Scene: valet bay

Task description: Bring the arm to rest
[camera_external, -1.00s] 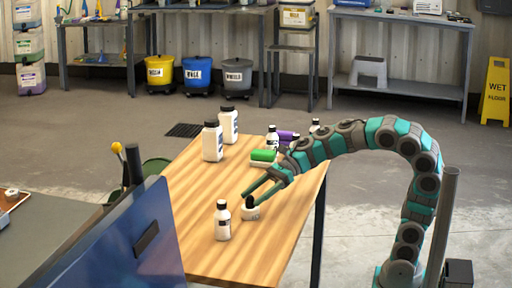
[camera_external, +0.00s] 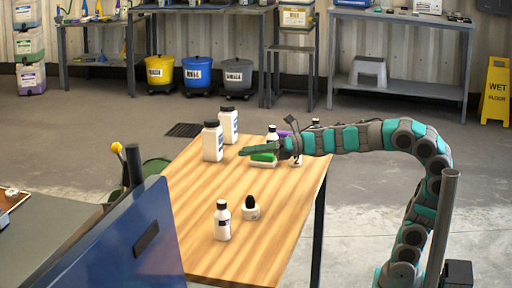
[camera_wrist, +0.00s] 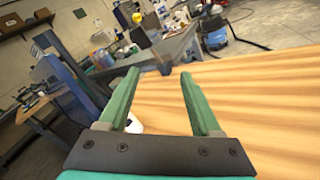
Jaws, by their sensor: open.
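My gripper (camera_external: 246,150) is at the end of my teal and grey arm, raised above the far right part of the wooden table (camera_external: 205,262) and pointing left. In the wrist view its two green fingers (camera_wrist: 158,78) stand wide apart with nothing between them. A small white pot with a black knob (camera_external: 250,211) stands on the table, clear of the gripper, beside a white bottle with a dark cap (camera_external: 222,222).
Two large white bottles (camera_external: 213,143) stand at the table's far left. A blue panel (camera_external: 125,245) rises at the near left. The table's near middle is mostly clear.

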